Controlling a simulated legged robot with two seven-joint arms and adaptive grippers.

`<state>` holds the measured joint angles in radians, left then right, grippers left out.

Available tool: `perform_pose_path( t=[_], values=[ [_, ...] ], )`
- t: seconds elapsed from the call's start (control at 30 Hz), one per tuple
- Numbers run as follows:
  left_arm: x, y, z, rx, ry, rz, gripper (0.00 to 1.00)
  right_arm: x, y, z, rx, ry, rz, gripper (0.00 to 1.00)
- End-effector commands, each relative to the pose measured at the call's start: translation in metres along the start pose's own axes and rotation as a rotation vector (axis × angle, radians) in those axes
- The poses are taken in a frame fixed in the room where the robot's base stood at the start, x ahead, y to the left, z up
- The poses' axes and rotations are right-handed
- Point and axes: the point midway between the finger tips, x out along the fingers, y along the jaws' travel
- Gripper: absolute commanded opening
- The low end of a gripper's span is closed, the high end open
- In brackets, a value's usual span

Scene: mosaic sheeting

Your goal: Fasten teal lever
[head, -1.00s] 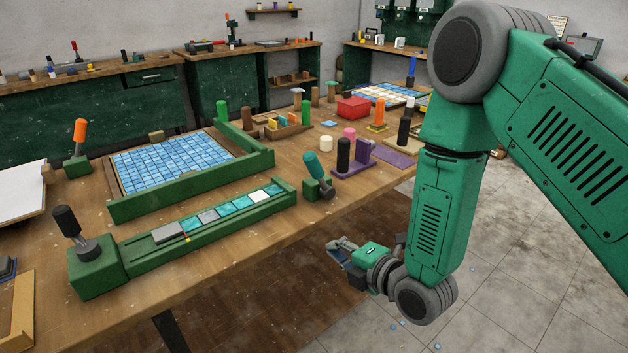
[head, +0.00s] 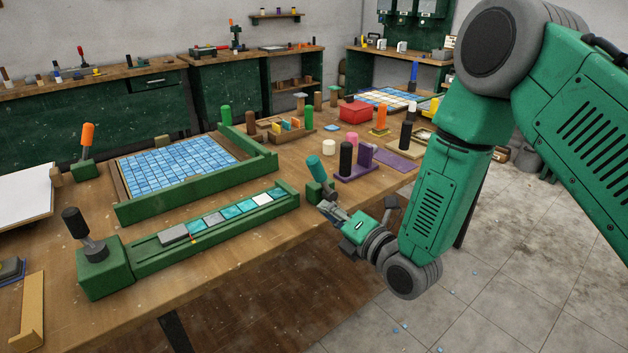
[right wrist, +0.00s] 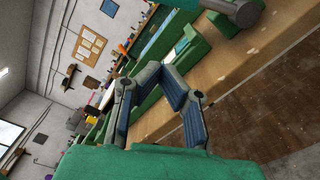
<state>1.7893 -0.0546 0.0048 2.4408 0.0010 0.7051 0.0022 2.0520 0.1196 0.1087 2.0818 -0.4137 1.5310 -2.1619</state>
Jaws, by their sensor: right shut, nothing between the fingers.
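The teal lever (head: 315,168) stands at the table's front edge, at the right end of the long green tile rail (head: 215,239). Its handle tilts up and to the left above a small green base (head: 314,191). My right gripper (head: 325,207) is shut and empty, just below and in front of that base. It partly covers the lever's lower right side, so contact cannot be judged. In the right wrist view, the gripper's fingers (right wrist: 166,76) meet at the tips with nothing between them. A greenish cylinder at the top edge there may be the lever. My left gripper is out of view.
A black lever (head: 75,224) stands on the rail's left end and an orange lever (head: 87,136) at the back left. A green-framed blue mosaic sheet (head: 180,165) lies behind the rail. A purple stand (head: 366,157) with a black peg is right of the teal lever.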

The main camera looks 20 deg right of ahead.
Motion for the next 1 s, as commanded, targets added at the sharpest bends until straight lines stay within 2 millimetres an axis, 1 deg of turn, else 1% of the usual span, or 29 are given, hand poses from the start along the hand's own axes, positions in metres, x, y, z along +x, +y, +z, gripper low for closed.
perform_pose_path(
  t=[0.03, 0.2, 0.33, 0.37, 0.4, 0.5, 0.6, 0.73, 1.0],
  values=[
    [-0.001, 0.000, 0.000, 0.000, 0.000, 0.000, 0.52, 0.011, 0.001, 0.001, 0.001, -0.002, 0.004, 0.00],
    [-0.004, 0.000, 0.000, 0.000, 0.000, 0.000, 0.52, 0.049, 0.001, 0.001, 0.000, -0.002, 0.003, 0.00],
    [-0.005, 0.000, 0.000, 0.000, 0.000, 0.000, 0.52, 0.075, 0.001, 0.001, 0.001, -0.003, 0.002, 0.00],
    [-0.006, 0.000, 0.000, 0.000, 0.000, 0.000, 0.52, 0.078, 0.000, 0.004, 0.001, -0.004, 0.000, 0.00],
    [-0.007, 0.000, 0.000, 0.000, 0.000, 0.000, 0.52, 0.078, 0.001, 0.014, 0.001, -0.008, 0.000, 0.00],
    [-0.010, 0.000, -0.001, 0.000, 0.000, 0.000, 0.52, 0.081, 0.001, 0.026, 0.001, -0.005, 0.000, 0.00],
    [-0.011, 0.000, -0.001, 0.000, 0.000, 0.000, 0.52, 0.083, 0.001, 0.034, 0.001, -0.003, 0.000, 0.00],
    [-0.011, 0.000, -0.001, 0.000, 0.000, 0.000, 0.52, 0.084, 0.000, 0.038, 0.001, -0.001, -0.001, 0.00],
    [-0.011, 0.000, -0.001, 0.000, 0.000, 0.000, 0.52, 0.084, 0.000, 0.038, 0.000, 0.000, -0.001, 0.00]
  ],
)
